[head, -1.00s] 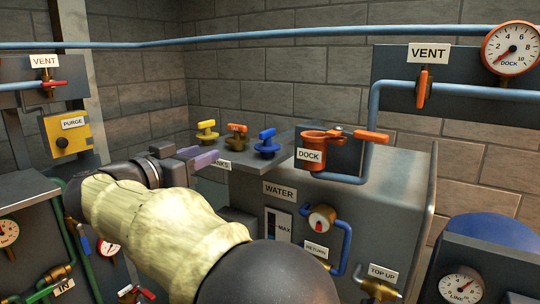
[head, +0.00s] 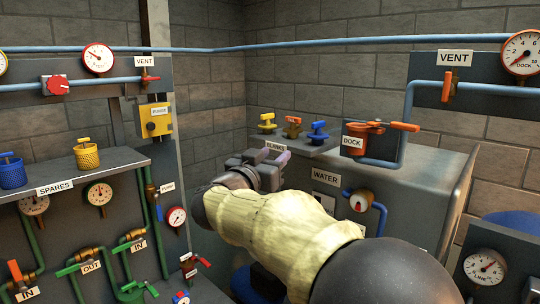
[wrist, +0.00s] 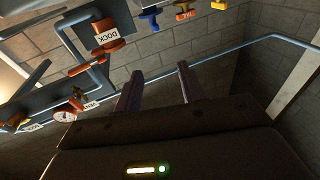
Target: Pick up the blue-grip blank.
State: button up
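The blue-grip blank (head: 318,131) stands upright on the right end of the small grey shelf marked BLANKS (head: 310,147). An orange-grip blank (head: 292,127) and a yellow-grip blank (head: 267,123) stand to its left. My gripper (head: 281,157) is in front of and below the shelf in the head view, apart from the blank. In the wrist view my gripper (wrist: 158,80) has its two fingers spread with nothing between them. The blue-grip blank shows there upside down near the top edge (wrist: 149,18), partly cut off, beyond the fingertips.
The orange DOCK holder (head: 355,139) and its blue pipe are right of the shelf. The grey WATER cabinet (head: 430,180) stands below. A blue pipe (head: 330,43) runs along the wall.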

jog(key=s+d+f+n+g+y+b, duration=0.1)
jog(key=d+f+n+g+y+b, duration=0.2)
jog(key=f, duration=0.8)
jog(key=s+d+f+n+g+y+b, duration=0.1)
jog(key=d+f+n+y, duration=0.35)
jog(key=f, duration=0.75)
jog(key=s+d+f+m+g+b, duration=0.1)
jog(key=s+d+f+g, duration=0.4)
jog(key=s+f, duration=0.5)
jog(key=s+d+f+m+g+b, duration=0.1)
jog(key=s+d+f+m+g, duration=0.1)
jog(key=s+d+f+g, duration=0.4)
jog(key=s+d+f, duration=0.2)
jog(key=s+f, duration=0.3)
jog(key=s, duration=0.2)
jog(key=shift+s+d, duration=0.2)
jog(key=shift+s, duration=0.2)
